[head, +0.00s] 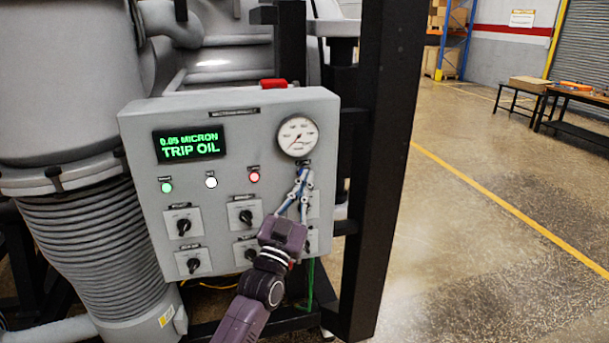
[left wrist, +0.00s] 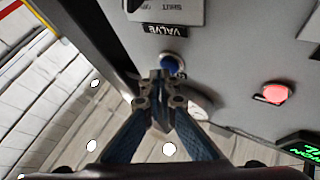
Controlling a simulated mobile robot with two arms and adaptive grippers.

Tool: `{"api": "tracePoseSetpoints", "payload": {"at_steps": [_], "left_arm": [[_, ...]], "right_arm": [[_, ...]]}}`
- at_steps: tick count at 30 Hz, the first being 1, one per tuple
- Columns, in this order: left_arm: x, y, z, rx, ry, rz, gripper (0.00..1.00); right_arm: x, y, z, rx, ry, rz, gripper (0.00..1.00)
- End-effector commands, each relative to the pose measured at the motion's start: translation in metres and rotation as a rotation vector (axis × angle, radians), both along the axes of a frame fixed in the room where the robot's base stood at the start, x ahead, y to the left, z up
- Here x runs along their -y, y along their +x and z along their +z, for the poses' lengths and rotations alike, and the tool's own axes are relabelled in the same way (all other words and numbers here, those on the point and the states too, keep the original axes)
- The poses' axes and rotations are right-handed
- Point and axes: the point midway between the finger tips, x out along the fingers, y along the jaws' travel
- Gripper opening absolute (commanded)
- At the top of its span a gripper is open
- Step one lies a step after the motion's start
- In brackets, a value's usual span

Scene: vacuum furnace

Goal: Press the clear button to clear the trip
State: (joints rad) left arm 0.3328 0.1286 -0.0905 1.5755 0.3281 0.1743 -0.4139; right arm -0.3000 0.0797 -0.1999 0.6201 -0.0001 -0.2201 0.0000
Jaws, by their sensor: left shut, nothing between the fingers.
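The grey control panel (head: 150,125) has a display (head: 190,144) reading "0.05 MICRON TRIP OIL" in green. My left gripper (head: 304,173) is shut and empty, its tips at the panel just below the round gauge (head: 298,137). In the left wrist view a blue round button (left wrist: 174,64) sits right at the tips of my left gripper (left wrist: 160,76), partly covered by them. I cannot tell whether they touch it. The fingers hide this button in the head view, and its label cannot be read. My right gripper is not in view.
A green light (head: 166,187), a white one (head: 211,182) and a red one (head: 254,176) line the panel above several black rotary knobs (head: 184,227). A black post (head: 385,150) stands close right of the panel. Open floor (head: 480,230) lies beyond it.

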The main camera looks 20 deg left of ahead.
Motion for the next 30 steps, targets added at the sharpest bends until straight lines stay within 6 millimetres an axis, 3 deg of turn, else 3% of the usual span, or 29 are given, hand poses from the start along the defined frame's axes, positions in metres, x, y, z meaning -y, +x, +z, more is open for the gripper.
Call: {"api": "tracePoseSetpoints", "payload": {"at_steps": [22,30], "left_arm": [[-0.0036,0.0052,0.0005,0.000,0.000,0.000,0.00],[0.0010,-0.0014,0.0004,-0.002,-0.001,0.000,0.00]], "right_arm": [[0.0000,0.0000,-0.0030,0.000,0.000,0.000,0.40],[0.0000,-0.0001,0.0032,0.000,0.000,0.000,0.40]]}}
